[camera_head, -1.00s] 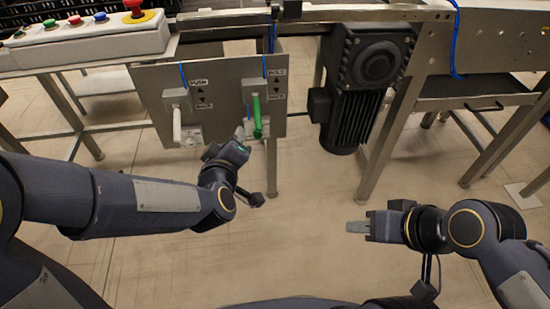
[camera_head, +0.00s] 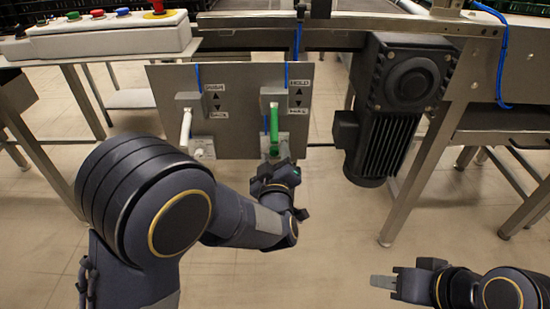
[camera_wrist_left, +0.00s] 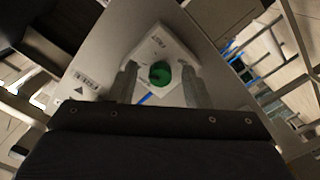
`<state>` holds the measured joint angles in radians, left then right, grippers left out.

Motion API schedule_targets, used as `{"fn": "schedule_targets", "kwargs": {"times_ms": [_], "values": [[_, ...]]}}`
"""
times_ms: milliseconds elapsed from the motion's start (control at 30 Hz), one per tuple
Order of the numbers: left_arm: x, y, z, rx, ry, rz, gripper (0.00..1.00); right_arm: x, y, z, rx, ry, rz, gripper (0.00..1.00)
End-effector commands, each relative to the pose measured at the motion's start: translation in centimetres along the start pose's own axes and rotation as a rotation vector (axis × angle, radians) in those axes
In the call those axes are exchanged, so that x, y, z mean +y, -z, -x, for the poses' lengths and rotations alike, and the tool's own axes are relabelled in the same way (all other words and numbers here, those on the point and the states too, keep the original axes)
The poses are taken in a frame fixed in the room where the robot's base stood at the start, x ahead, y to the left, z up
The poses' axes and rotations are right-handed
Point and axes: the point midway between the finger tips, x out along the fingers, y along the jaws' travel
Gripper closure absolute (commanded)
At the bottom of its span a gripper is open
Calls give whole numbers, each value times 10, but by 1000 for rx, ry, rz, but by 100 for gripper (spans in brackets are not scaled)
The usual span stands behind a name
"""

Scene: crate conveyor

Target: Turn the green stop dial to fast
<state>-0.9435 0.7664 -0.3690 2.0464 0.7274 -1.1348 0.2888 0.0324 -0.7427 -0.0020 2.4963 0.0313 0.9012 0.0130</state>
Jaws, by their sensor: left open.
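The green dial (camera_head: 274,124) is on the right side of a grey metal panel (camera_head: 236,132) in the head view. There it looks like a slim green handle below a small printed label. In the left wrist view it shows as a round green end (camera_wrist_left: 160,74) in front of a white plate (camera_wrist_left: 166,50) with small print. My left gripper (camera_head: 272,158) is open just below the green dial. In the left wrist view its two fingers (camera_wrist_left: 159,84) stand on either side of the green end, with gaps visible. My right gripper (camera_head: 382,281) is low at the right, away from the panel; its finger gap is hidden.
A white handle (camera_head: 186,127) is beside the green one on the same panel. A dark motor (camera_head: 388,120) hangs close to the panel's right. A button box (camera_head: 110,34) with a red knob (camera_head: 157,9) sits at the upper left. The floor below is clear.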

Motion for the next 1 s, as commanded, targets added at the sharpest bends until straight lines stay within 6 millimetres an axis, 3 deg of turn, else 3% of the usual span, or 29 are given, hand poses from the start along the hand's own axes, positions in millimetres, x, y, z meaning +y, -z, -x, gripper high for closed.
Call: {"fn": "schedule_targets", "kwargs": {"times_ms": [267, 600, 1000], "values": [[0, 0, -2, -1, 1, -1, 56, 0, 0, 0, 0, 0, 0, 64], [0, 0, -2, -1, 1, -1, 99, 0, 0, 0, 0, 0, 0, 64], [0, 1, -2, -2, 1, -74, 100, -2, 2, 4, 0, 0, 0, 64]]}}
